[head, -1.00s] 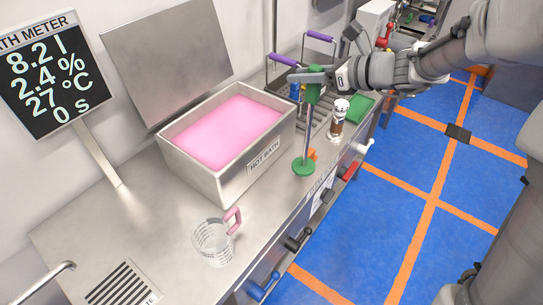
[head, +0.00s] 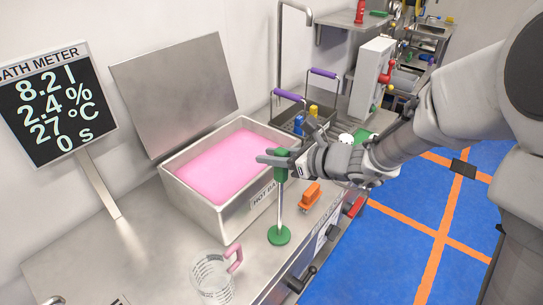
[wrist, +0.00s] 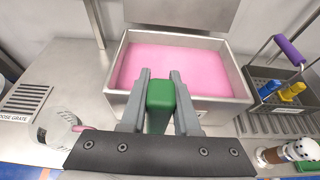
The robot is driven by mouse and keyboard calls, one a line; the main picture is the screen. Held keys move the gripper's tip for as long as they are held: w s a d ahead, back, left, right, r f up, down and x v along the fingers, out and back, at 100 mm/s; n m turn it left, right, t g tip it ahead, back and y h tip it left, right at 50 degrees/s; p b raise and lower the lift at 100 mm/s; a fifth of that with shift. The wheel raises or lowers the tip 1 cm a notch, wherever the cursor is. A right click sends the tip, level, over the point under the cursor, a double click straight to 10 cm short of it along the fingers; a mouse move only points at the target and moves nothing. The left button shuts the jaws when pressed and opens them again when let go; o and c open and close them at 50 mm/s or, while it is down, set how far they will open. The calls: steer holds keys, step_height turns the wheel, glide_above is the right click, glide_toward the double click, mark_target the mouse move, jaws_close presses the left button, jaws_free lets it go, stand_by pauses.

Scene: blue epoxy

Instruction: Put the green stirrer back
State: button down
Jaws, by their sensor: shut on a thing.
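The green stirrer has a green handle (head: 280,165), a thin metal shaft and a green disc foot (head: 279,235). It hangs upright in my gripper (head: 272,160), in front of the bath's right front side in the head view. In the wrist view the green handle (wrist: 160,105) sits between the two grey fingers of my gripper (wrist: 160,90), which are shut on it. The disc is hidden in the wrist view. Whether the disc touches the counter is hard to tell. The hot bath (head: 213,212) holds pink liquid.
A clear measuring jug (head: 212,279) with a pink handle stands at the front. An orange brush-like item (head: 309,195) lies right of the stirrer. A basket with purple handles (head: 290,122) stands behind. The bath meter (head: 44,98) is at left.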

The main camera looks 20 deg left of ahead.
steer(key=c, duration=0.6)
jaws_free()
steer(key=shift+f, duration=0.1)
steer(key=shift+c, duration=0.2)
steer(key=s+d+r+n+h, duration=0.3)
steer(key=s+d+n, duration=0.3)
steer(key=d, duration=0.3)
steer(key=s+d+r+n+h, duration=0.3)
steer(key=s+d+n+h, duration=0.2)
steer(key=s+d+n, duration=0.2)
steer(key=s+d+r+n+h+p, duration=0.1)
steer(key=s+d+r+n+h, duration=0.1)
steer(key=s+d+n+h, duration=0.2)
steer(key=s+d+n, duration=0.3)
steer(key=d+n, duration=0.2)
steer(key=d, duration=0.3)
steer(key=shift+d+r+t, duration=0.3)
steer(key=shift+d+r, duration=0.05)
steer(key=shift+r, duration=0.05)
